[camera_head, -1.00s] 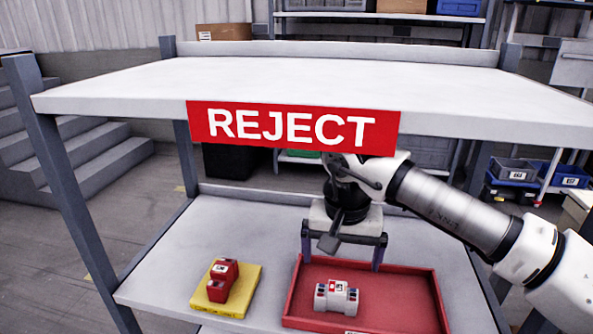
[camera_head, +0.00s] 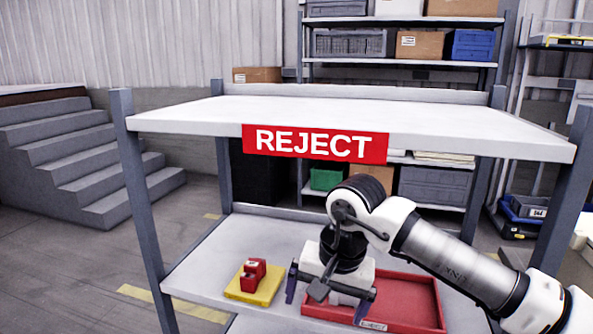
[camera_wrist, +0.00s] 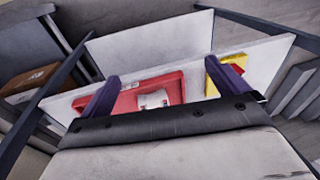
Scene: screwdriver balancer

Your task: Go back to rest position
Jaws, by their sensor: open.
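My gripper (camera_head: 327,301) is open, its two dark purple fingers wide apart, in front of the shelf unit. In the wrist view its fingers (camera_wrist: 170,90) have nothing gripped between them. A white and grey part (camera_wrist: 153,99) lies in the red tray (camera_head: 412,298) on the lower shelf, beyond the fingertips. In the head view my gripper mostly hides this part. The tray also shows in the wrist view (camera_wrist: 127,101).
A red part (camera_head: 252,276) sits on a yellow plate (camera_head: 268,290) left of the tray. The upper shelf (camera_head: 330,112) with its REJECT sign (camera_head: 315,143) overhangs the lower shelf. Posts (camera_head: 146,210) frame it. Stairs (camera_head: 85,160) stand at left.

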